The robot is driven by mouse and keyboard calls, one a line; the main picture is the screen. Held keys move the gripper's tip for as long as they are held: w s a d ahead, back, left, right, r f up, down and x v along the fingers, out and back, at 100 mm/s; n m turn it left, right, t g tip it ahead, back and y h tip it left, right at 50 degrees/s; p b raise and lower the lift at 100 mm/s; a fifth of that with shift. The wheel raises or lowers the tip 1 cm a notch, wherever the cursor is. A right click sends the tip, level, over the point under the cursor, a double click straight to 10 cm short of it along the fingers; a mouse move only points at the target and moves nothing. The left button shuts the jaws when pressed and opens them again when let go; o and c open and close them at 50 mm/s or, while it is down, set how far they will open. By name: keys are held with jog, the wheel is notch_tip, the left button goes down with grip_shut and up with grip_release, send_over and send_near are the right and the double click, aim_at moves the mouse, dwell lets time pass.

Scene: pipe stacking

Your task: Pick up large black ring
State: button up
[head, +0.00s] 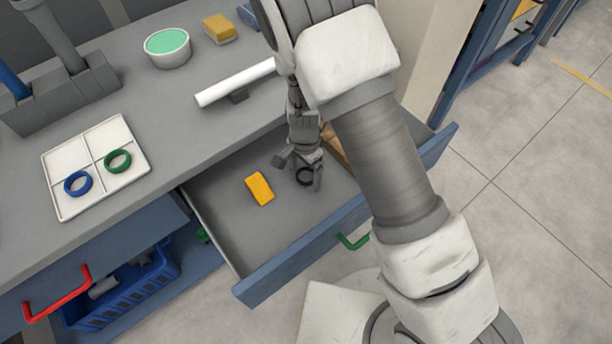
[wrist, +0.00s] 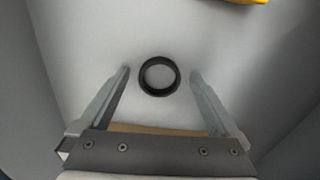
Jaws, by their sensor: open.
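The large black ring (wrist: 159,92) lies flat on the drawer floor in the wrist view. In the head view the black ring (head: 305,176) shows at the tip of my gripper, partly covered by it. My gripper (wrist: 160,72) is open and empty, with one finger on each side of the ring and clear gaps on both sides. In the head view my gripper (head: 303,170) reaches down into the open drawer. How high the fingertips are above the drawer floor is hard to tell.
The open drawer (head: 290,262) has a blue front and a green handle. A yellow block (head: 260,188) lies left of my gripper. A wooden piece (head: 335,147) is partly hidden behind my arm. On the counter, a white tray (head: 98,143) holds a blue ring and a green ring.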

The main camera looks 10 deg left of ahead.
jog(key=c, duration=1.4)
notch_tip(320, 180, up, 19)
jog(key=p, duration=1.1)
